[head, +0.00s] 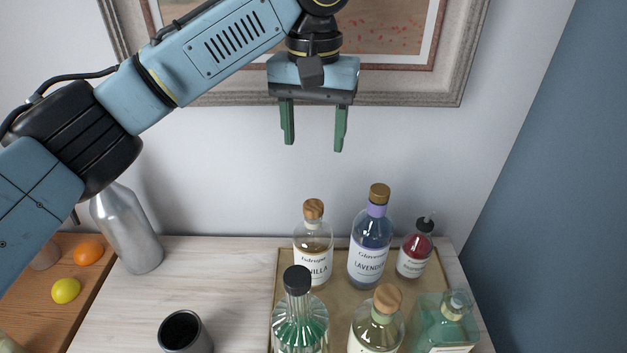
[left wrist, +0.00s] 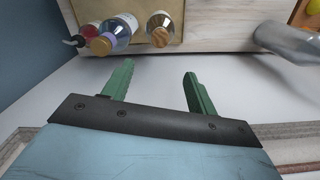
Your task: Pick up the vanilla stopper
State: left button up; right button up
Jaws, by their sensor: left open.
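The vanilla bottle (head: 313,262) stands upright on a tan tray at the back, with its round wooden vanilla stopper (head: 313,209) in its neck. In the left wrist view the stopper (left wrist: 160,38) shows beyond my fingers, at the near end of the bottle. My left gripper (head: 313,148) is open and empty, fingers pointing down, above the stopper and apart from it. Its green fingers (left wrist: 158,82) also show in the left wrist view, with nothing between them. My right gripper is not in view.
A lavender bottle (head: 371,250) and a small red dropper bottle (head: 414,252) stand right of the vanilla bottle. Several bottles stand in front on the tray (head: 262,300). A metal bottle (head: 128,230) and dark cup (head: 184,332) stand left. A framed picture (head: 440,85) hangs behind.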

pick_arm(q)
send_near(313, 205)
notch_tip(313, 205, down, 3)
jog(key=shift+w+f, duration=0.15)
jog(key=shift+f, duration=0.5)
notch_tip(313, 205, down, 4)
jog(key=shift+f, duration=0.25)
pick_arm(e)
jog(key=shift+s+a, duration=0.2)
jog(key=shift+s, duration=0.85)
pick_arm(q)
jog(key=c, duration=1.1)
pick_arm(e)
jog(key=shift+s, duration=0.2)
